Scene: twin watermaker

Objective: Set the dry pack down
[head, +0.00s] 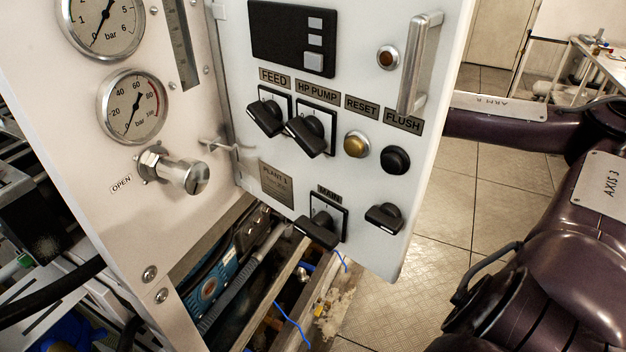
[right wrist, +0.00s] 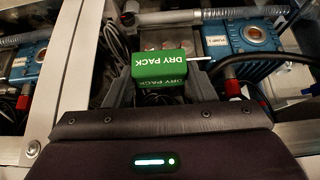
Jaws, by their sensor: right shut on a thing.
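The dry pack (right wrist: 163,66) is a green block with white "DRY PACK" lettering, seen in the right wrist view. A thin white stem sticks out from its right side. My right gripper (right wrist: 160,80) is shut on the pack, with a grey finger on each side of it. The pack is over the machinery bay; I cannot tell whether it touches anything below. In the head view the pack and the right gripper are hidden, and only purple links of my right arm show at the right. My left gripper is in neither view.
A white control panel (head: 262,185) with switches and a metal handle (head: 418,65) stands in the middle. A gauge panel (head: 60,150) with a valve knob (head: 190,177) is at left. Blue pumps (right wrist: 240,38), pipes and black hoses crowd the bay. Tiled floor (head: 440,215) lies clear at right.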

